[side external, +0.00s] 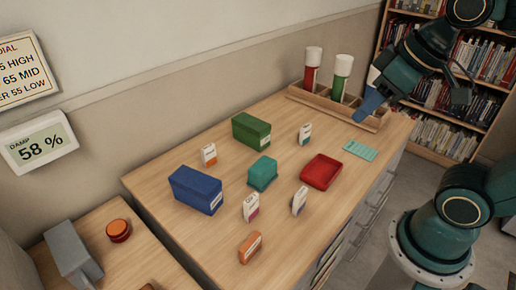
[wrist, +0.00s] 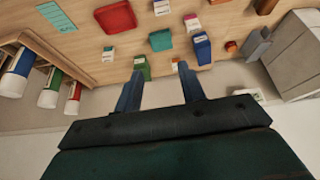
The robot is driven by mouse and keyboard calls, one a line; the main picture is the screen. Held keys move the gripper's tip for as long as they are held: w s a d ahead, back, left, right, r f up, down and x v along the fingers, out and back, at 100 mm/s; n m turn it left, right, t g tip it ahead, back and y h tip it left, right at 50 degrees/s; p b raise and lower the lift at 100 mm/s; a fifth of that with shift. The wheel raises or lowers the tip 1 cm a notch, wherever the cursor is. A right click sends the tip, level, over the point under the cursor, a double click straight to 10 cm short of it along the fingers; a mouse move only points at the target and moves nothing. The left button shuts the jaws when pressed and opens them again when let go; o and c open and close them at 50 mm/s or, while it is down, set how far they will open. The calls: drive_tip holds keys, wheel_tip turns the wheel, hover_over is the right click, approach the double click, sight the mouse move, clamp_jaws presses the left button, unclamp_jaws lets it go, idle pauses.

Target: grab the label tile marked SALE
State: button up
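Several small white label tiles stand upright on the wooden table. In the side view one is near the green box (side external: 305,134), one at the left (side external: 209,155), and two at the front (side external: 251,207) (side external: 300,200). Their print is too small to read, so I cannot tell which is marked SALE. Tiles also show in the wrist view, at the top (wrist: 162,7) and lower down (wrist: 108,53). My gripper (wrist: 160,71) is open, its blue fingers apart with nothing held. In the side view it is above the rack end, away from the tiles.
A wooden rack (side external: 310,97) with capped tubes stands at the back, close to my gripper. A green box (side external: 251,130), blue box (side external: 196,190), teal block (side external: 263,173), red tray (side external: 322,171), orange block (side external: 250,247) and teal card (side external: 360,150) lie around the tiles.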

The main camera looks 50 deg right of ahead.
drive_tip(key=w+a+r+n+g+y, duration=0.1)
drive_tip(key=w+r+n, duration=0.1)
drive_tip(key=w, duration=0.4)
drive_tip(key=w+a+r+n, duration=0.2)
drive_tip(key=w, duration=0.5)
drive_tip(key=n+g+y, duration=0.3)
drive_tip(key=n+g, duration=0.1)
drive_tip(key=n, duration=0.9)
hover_over(208, 146)
drive_tip(key=d, duration=0.2)
drive_tip(key=shift+s+f, duration=0.1)
drive_tip(key=shift+f, duration=13.3)
drive_tip(key=shift+f, duration=0.1)
drive_tip(key=shift+x, duration=3)
drive_tip(key=shift+s+a, duration=0.1)
clamp_jaws()
